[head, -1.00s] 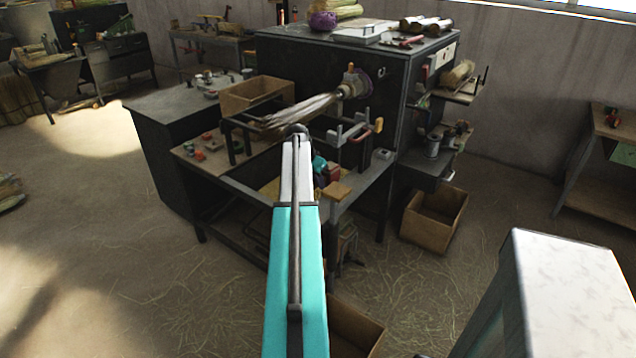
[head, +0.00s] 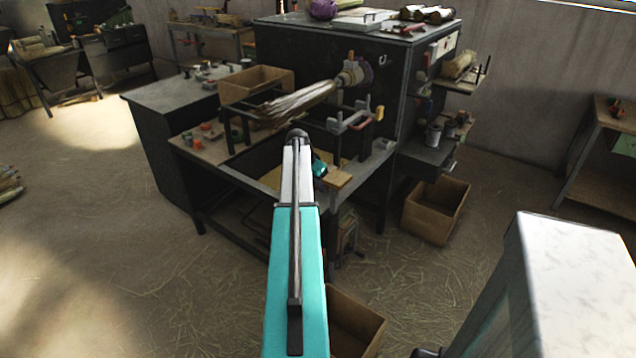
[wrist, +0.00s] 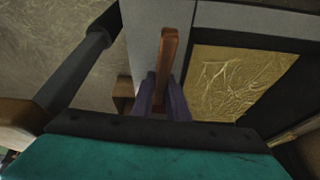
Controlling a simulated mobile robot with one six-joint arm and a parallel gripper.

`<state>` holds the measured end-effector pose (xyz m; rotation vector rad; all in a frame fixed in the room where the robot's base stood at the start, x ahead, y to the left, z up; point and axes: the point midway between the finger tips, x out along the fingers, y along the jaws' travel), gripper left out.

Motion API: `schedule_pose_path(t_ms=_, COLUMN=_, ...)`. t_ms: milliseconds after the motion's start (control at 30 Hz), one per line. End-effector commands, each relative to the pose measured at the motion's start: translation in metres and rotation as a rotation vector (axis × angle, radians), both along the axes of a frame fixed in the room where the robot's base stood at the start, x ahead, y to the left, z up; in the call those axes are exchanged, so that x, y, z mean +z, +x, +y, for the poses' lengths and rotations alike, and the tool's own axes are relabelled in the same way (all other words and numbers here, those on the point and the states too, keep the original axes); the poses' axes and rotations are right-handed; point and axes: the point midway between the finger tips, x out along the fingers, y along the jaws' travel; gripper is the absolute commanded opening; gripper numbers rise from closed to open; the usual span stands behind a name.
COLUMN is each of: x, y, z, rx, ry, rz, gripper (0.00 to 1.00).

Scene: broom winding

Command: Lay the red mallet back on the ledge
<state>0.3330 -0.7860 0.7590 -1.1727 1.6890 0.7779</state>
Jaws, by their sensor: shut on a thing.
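In the wrist view my gripper (wrist: 162,100) is shut on an orange-brown wooden handle (wrist: 168,50), which appears to be the mallet's. The handle points away from the fingers. The mallet's red head does not show. A pale grey strip (wrist: 148,20) lies behind the handle; I cannot tell whether it is the ledge or whether the handle touches it. In the head view my arm hides the gripper and mallet; only my teal wrist shows, over the front of the workbench (head: 236,177).
A straw bundle (head: 300,103) is held at the machine above the bench. A cardboard box (head: 255,84) sits at the back left. Cardboard bins (head: 436,208) stand on the floor.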

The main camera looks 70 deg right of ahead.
Motion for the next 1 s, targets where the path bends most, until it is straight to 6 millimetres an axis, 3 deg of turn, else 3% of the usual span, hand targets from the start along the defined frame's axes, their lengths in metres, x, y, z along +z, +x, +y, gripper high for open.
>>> schedule_pose_path(t_ms=233, x=-0.015, y=0.0, z=0.0, rx=0.0, ry=-0.002, rz=0.001, gripper=0.0)
schedule_pose_path(t_ms=667, x=-0.019, y=0.0, z=0.0, rx=0.0, ry=-0.002, rz=0.0, gripper=0.0)
schedule_pose_path(t_ms=700, x=-0.019, y=0.0, z=0.0, rx=0.0, ry=-0.002, rz=0.0, gripper=0.15)
schedule_pose_path(t_ms=800, x=-0.019, y=0.0, z=0.0, rx=0.0, ry=-0.001, rz=-0.001, gripper=0.32)
schedule_pose_path(t_ms=1000, x=-0.019, y=0.0, z=0.0, rx=0.0, ry=-0.001, rz=0.0, gripper=0.36)
